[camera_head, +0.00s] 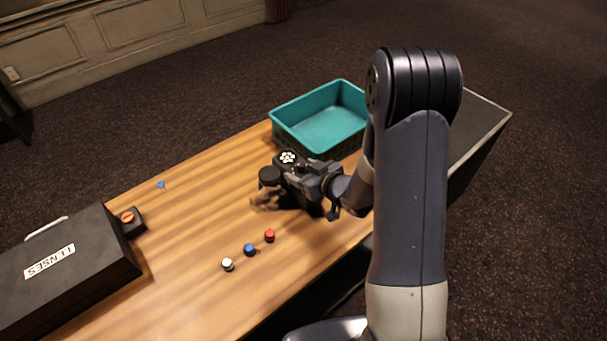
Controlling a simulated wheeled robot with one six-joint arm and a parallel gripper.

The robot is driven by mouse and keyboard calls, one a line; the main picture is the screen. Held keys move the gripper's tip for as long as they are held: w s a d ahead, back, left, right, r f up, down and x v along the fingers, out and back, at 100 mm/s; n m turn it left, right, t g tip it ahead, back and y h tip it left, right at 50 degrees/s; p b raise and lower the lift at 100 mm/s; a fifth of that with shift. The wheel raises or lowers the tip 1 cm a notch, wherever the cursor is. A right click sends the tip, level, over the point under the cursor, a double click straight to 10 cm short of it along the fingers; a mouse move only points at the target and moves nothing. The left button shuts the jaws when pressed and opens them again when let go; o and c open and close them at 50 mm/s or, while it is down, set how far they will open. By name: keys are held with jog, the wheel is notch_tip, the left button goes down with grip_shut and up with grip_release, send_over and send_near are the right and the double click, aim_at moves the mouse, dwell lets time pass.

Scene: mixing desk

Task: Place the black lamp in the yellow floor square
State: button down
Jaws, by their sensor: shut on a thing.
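My gripper (283,190) reaches in over the middle of the wooden table, low near its top. It is shut on a black thing (269,175), which looks like the black lamp. A round face with white dots (288,157) shows just behind; I cannot tell whether it belongs to the lamp or to my wrist. The fingertips are small and partly hidden among dark parts. I cannot tell whether the held thing touches the table. No yellow floor square is in view.
A teal crate (330,129) stands at the table's back end. White (228,265), blue (249,250) and red (270,236) small knobs are in front. Carpet surrounds the table.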

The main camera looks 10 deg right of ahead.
jog(key=shift+f, duration=0.65)
jog(key=shift+f, duration=0.1)
jog(key=c, duration=0.8)
grip_release()
jog(key=shift+f, duration=0.15)
jog(key=shift+c, duration=0.2)
jog(key=o, duration=0.5)
jog(key=shift+c, duration=0.2)
